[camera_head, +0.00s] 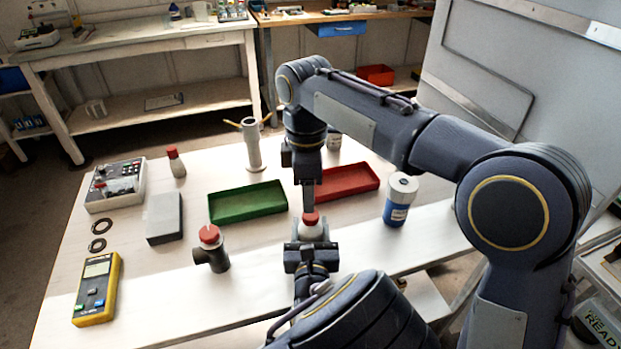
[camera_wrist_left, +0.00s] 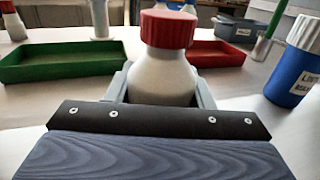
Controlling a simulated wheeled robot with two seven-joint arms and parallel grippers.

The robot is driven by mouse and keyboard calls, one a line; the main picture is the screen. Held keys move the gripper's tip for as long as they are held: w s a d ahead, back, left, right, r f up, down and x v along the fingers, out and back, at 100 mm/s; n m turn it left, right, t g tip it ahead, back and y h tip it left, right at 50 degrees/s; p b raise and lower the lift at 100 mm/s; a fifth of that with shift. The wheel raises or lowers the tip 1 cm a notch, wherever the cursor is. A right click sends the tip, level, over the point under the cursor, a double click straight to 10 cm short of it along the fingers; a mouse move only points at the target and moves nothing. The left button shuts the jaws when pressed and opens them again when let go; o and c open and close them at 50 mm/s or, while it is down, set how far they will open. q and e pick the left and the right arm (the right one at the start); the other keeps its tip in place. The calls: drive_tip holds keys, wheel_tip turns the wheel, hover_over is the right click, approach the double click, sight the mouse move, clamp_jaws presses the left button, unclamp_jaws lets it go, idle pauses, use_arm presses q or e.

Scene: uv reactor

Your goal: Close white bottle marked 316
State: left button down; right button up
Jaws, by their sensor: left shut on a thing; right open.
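A white bottle (camera_head: 312,234) with a red cap (camera_head: 311,218) stands upright near the table's front edge. My left gripper (camera_head: 311,244) is shut around its body. In the left wrist view the bottle (camera_wrist_left: 162,78) is between the two fingers, and the red cap (camera_wrist_left: 168,29) sits on its top; I cannot tell how tight it is. No number is readable on the bottle. My right gripper (camera_head: 309,205) points down just above the cap, open; it does not show in the left wrist view, and I cannot tell whether it touches the cap.
A green tray (camera_head: 248,202) and a red tray (camera_head: 345,182) lie behind the bottle. A blue canister (camera_head: 398,208) stands right, a dark pipe fitting with a red top (camera_head: 212,256) left. Another red-capped white bottle (camera_head: 177,166), a grey box (camera_head: 164,219) and a yellow meter (camera_head: 97,290) are farther left.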

sight(311, 215)
drive_tip(key=n, duration=0.5)
drive_tip(key=shift+d+r, duration=0.1)
drive_tip(key=shift+r, duration=0.2)
drive_tip(key=n, duration=0.3)
drive_tip(key=shift+r, duration=0.15)
drive_tip(key=n, duration=0.4)
drive_tip(key=shift+w+d+r, duration=0.1)
drive_tip(key=shift+r, duration=0.15)
drive_tip(key=n, duration=0.5)
drive_tip(key=shift+r, duration=0.25)
wheel_tip(311, 215, down, 8)
drive_tip(key=shift+f, duration=0.1)
